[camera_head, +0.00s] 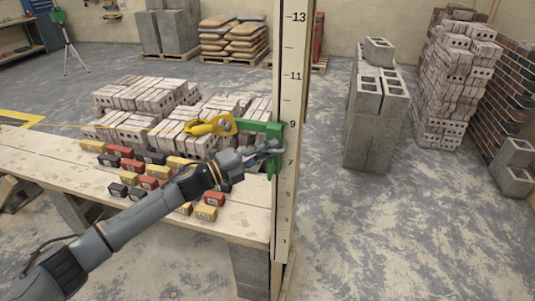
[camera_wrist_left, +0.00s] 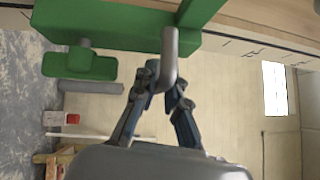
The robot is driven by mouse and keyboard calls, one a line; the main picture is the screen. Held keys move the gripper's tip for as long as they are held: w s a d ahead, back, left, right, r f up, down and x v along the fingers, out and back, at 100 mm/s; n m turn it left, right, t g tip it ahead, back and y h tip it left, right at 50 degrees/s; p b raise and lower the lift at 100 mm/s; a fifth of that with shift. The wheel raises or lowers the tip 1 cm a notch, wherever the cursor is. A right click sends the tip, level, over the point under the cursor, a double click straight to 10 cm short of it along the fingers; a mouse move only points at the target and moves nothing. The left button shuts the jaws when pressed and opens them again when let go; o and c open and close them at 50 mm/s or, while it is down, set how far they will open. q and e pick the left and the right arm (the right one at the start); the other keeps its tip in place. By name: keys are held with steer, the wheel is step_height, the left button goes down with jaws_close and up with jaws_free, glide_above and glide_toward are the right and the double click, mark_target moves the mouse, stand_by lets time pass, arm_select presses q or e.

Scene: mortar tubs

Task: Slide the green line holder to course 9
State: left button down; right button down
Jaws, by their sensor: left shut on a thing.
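The green line holder (camera_head: 262,129) sits on the numbered wooden post (camera_head: 290,75). Its upper arm is about level with the 9 mark, and its lower part reaches below the 7. A yellow line reel (camera_head: 210,126) hangs at its left end, with a yellow line running left. My left gripper (camera_head: 270,148) is at the holder's front. The exact mark at the holder's pointer cannot be told. My right gripper is not in view.
Grey concrete blocks (camera_head: 370,130) and a tall brick stack (camera_head: 452,85) stand at right. The floor between post and blocks is clear.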

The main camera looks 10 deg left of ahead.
arm_select(q)
steer(key=shift+r, duration=0.2)
steer(key=c, duration=1.4)
jaws_free()
steer(key=shift+o, duration=0.2)
steer(key=shift+f, duration=0.15)
steer(key=v, duration=1.2)
